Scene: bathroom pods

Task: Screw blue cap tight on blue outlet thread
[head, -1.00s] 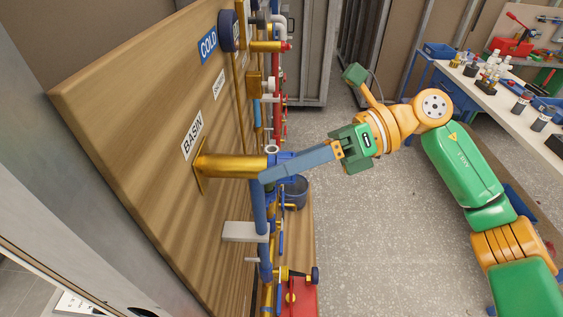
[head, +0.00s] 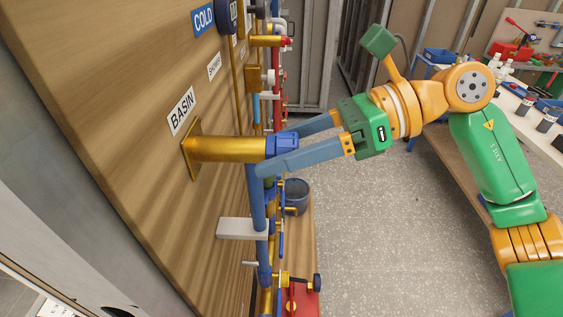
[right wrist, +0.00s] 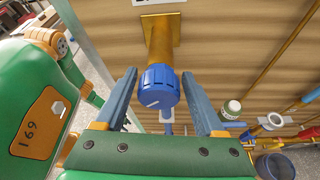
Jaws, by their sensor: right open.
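The blue cap (head: 283,146) sits on the end of the brass outlet pipe (head: 225,148) below the BASIN label. In the right wrist view the cap (right wrist: 160,88) is ribbed, with a white mark on its face. It covers the outlet's thread, so I cannot tell how tight it is. My right gripper (head: 271,152) is open, its two blue-grey fingers on either side of the cap. The right wrist view shows the fingers (right wrist: 158,76) with small gaps to the cap. My left gripper is not in view.
The wooden panel (head: 130,110) stands at the left. A grey bracket (head: 242,228) and a blue vertical pipe (head: 259,200) are just below the outlet. More pipes and valves run behind. A dark bucket (head: 296,196) stands on the floor.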

